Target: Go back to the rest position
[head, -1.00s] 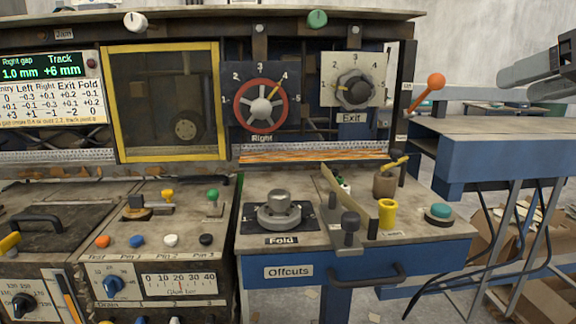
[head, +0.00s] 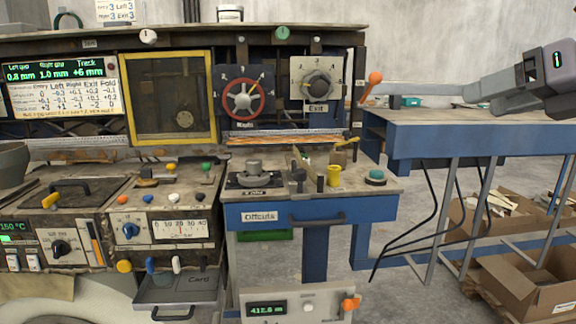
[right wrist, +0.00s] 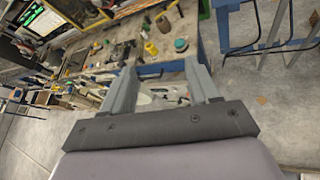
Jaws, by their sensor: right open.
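My right gripper (head: 490,92) comes in from the right edge in the head view, above the blue-framed side table. Its fingers point left and it is clear of the machine. In the right wrist view the two grey fingers of this gripper (right wrist: 163,85) stand apart with nothing between them. The laminating machine fills the left and middle of the head view, with a red-rimmed Right dial (head: 243,97) and a grey Exit dial (head: 318,84). My left gripper is not in view.
The side table (head: 470,122) has a mostly clear top. Cardboard boxes (head: 525,285) stand on the floor at the right. The Offcuts drawer (head: 285,214) is shut. A Card drawer (head: 178,289) sticks out low at the left. An orange-knobbed lever (head: 374,78) rises beside the machine.

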